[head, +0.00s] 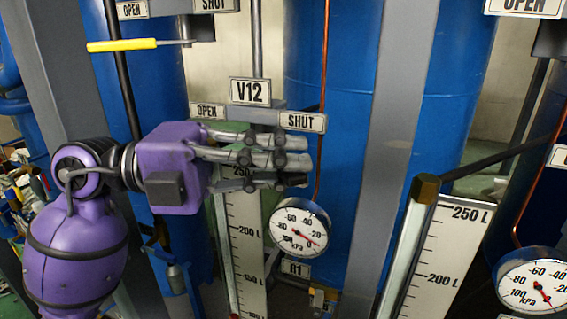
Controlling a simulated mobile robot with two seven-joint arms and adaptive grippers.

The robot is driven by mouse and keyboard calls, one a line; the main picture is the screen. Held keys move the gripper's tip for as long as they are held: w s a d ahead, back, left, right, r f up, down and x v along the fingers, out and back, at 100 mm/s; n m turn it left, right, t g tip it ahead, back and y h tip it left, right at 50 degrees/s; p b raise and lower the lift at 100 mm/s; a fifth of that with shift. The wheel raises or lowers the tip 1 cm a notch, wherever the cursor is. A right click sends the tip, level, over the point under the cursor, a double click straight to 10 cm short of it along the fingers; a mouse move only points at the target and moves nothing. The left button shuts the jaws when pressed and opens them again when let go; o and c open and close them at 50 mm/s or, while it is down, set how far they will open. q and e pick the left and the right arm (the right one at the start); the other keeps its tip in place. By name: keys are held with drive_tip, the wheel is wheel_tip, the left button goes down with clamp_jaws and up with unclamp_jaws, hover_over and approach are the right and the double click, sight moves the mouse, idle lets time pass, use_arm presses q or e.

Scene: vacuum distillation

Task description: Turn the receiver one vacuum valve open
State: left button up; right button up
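The V12 sign (250,91) hangs above a grey valve plate with an OPEN label (207,110) at left and a SHUT label (302,121) at right. Below is a round pressure gauge (299,228) with an R1 tag (296,268). My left gripper (300,162), purple with grey jointed fingers, reaches in from the left just below the plate. Its fingers point right and cover the area under V12. No V12 handle can be made out there, and I cannot tell whether the fingers touch one. My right gripper is out of view.
A yellow lever (120,45) points left at the upper left, under other OPEN and SHUT labels. Level scales (243,240) stand below the gripper and at right (445,255). A grey post (390,150) and a second gauge (537,286) are to the right. Blue tanks stand behind.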

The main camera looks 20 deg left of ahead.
use_arm(q)
clamp_jaws()
